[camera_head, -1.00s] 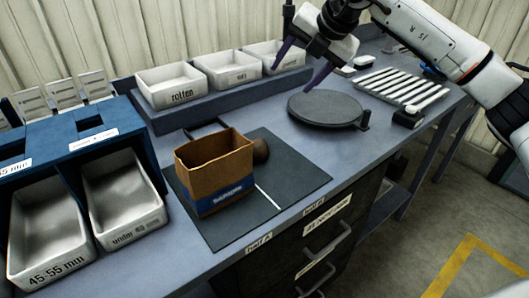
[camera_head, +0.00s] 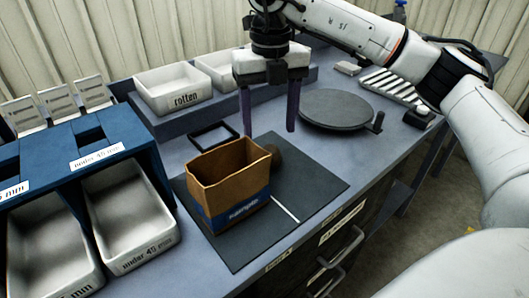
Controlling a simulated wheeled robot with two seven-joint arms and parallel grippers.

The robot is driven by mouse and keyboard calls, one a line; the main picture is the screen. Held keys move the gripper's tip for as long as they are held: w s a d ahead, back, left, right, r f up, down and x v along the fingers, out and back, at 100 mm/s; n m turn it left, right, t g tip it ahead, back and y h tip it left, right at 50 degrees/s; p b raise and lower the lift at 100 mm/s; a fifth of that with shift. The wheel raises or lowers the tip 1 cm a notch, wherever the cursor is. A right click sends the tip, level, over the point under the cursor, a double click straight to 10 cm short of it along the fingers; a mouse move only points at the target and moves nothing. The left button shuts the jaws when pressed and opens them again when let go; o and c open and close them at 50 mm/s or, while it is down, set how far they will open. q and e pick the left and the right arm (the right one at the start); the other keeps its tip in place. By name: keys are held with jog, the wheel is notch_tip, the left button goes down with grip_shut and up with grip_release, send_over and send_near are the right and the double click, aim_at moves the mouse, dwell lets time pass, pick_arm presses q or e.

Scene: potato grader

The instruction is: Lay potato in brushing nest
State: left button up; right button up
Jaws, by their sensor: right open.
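I cannot tell for sure which thing is the brushing nest. A small black square frame (camera_head: 213,126) stands behind the bag, and a round dark plate (camera_head: 336,108) is to the right. My left gripper is not in view.
A white tray marked "rotten" (camera_head: 172,97) and another white tray (camera_head: 214,62) stand at the back. A blue sorter (camera_head: 75,143) with white bins is at left. A slatted white rack (camera_head: 392,84) lies at right. The mat (camera_head: 318,182) is bare right of the bag.

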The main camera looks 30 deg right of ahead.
aim_at(269, 149)
notch_tip(269, 149, down, 8)
jog(key=shift+s+r+p, duration=0.15)
jog(key=shift+p, duration=0.15)
jog(key=c, duration=1.2)
